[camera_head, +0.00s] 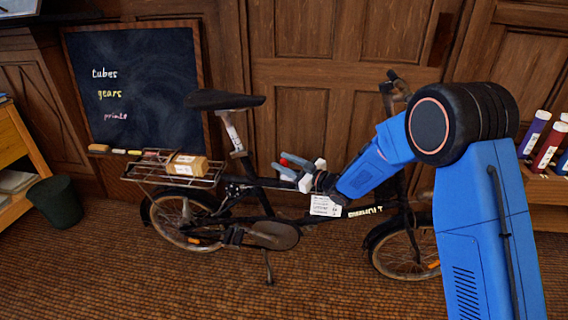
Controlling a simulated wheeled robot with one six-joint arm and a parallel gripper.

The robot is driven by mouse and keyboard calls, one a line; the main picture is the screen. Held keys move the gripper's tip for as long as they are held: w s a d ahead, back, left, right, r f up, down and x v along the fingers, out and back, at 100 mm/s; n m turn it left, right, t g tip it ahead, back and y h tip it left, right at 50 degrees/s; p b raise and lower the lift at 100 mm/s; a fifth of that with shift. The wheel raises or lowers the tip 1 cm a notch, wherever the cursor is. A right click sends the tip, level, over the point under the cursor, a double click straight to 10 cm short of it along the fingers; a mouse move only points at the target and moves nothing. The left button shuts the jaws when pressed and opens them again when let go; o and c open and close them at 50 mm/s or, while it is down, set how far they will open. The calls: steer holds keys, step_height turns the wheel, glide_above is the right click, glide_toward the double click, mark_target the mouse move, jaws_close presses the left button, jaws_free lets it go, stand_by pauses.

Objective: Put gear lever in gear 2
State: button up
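A black folding bicycle (262,184) stands upright, side-on, in front of the wood panelling. My gripper (296,172) is low over the middle of the bicycle's frame, its pale fingers pointing left. A small red piece (296,160) shows at the fingers; I cannot tell whether it is the gear lever or whether the fingers touch it. No gear lever or gear marks can be made out clearly. My wrist and fingers hide part of the frame there. The finger opening is too small to judge. A white printed tag (325,206) hangs just below my wrist.
A cardboard box (187,166) sits on the rear rack (150,172). A chalkboard (135,75) leans behind on the left. A dark bin (55,202) stands at the far left. Bottles (549,146) stand on a shelf at the right. The front floor is clear.

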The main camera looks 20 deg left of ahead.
jaws_close()
steer(key=shift+d, duration=0.1)
steer(key=shift+w+d+r+m+t+y, duration=0.15)
steer(key=shift+d+m+t+y, duration=0.3)
steer(key=shift+d+m+y, duration=0.2)
steer(key=shift+w+d+r+m+t+y, duration=0.2)
steer(key=shift+d+m+t+y, duration=0.2)
steer(key=shift+d+m+y, duration=0.25)
steer(key=shift+w+d+r+m+t+y, duration=0.15)
steer(key=shift+d+m+t+y, duration=0.35)
steer(key=shift+d+y, duration=0.25)
steer(key=shift+a, duration=0.1)
jaws_free()
steer(key=v, duration=1.2)
